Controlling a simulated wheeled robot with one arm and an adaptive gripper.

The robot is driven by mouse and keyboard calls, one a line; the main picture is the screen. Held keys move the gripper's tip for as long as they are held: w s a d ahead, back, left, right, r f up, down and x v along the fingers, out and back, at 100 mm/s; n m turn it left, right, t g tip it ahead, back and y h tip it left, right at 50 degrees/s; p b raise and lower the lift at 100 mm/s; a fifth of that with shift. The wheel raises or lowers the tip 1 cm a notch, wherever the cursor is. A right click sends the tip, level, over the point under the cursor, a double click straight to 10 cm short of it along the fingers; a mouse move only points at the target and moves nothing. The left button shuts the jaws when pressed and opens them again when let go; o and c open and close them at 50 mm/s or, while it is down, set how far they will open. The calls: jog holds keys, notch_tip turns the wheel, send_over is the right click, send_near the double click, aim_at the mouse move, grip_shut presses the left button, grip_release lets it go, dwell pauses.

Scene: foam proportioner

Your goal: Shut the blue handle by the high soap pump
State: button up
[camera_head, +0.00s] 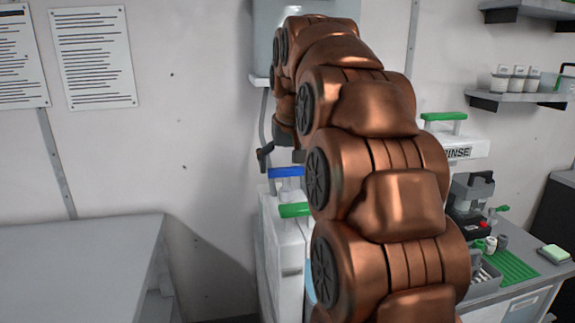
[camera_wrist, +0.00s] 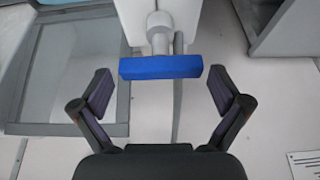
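The blue handle (camera_head: 286,172) is a short blue bar on top of a white unit left of my arm in the head view. In the wrist view the blue handle (camera_wrist: 160,67) lies crosswise, on a pale stem, just beyond and between my fingertips. My gripper (camera_wrist: 160,92) is open and empty, with one finger on each side of the bar's ends and apart from it. In the head view my gripper (camera_head: 268,157) shows small and dark just above the blue handle, partly hidden by my arm. I cannot make out the soap pump for certain.
A green handle (camera_head: 295,210) sits close in front of the blue one. Another green handle (camera_head: 444,117) tops the RINSE unit (camera_head: 462,152) at right. A grey table (camera_head: 80,260) stands at left, and shelves (camera_head: 518,100) hang at right. The wall is close behind.

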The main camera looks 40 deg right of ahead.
jog(key=v, duration=0.7)
jog(key=shift+r, duration=0.25)
dwell(0.3)
jog(key=shift+s, duration=0.1)
dwell(0.4)
